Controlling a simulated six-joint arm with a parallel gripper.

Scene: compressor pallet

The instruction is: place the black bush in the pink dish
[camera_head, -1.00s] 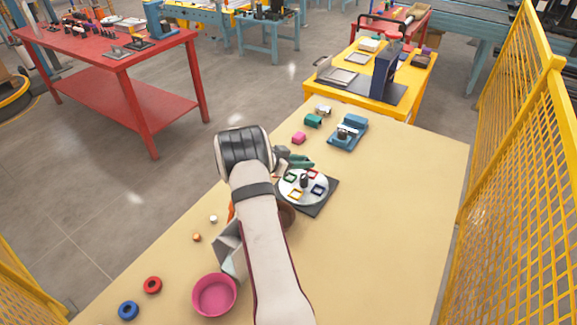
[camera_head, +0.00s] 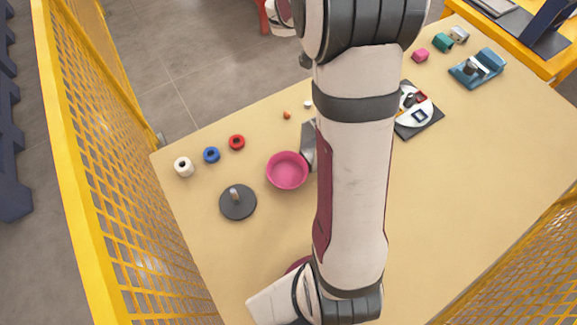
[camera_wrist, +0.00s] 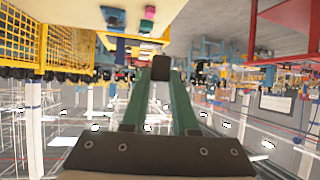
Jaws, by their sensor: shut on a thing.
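In the wrist view my gripper (camera_wrist: 160,85) has two green fingers closed on the black bush (camera_wrist: 160,67), a small dark block-like piece at the fingertips. The gripper is raised, with the floor and workshop behind it. In the head view my arm crosses the middle, and neither the gripper nor the held bush can be made out. The pink dish (camera_head: 288,170) stands on the tan table left of my arm. It is round and looks empty.
Left of the dish are a dark disc with a peg (camera_head: 238,202) and white, blue and red rings (camera_head: 237,142). A grey piece (camera_head: 308,145) stands beside the dish, partly behind my arm. Yellow mesh fences flank the table.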

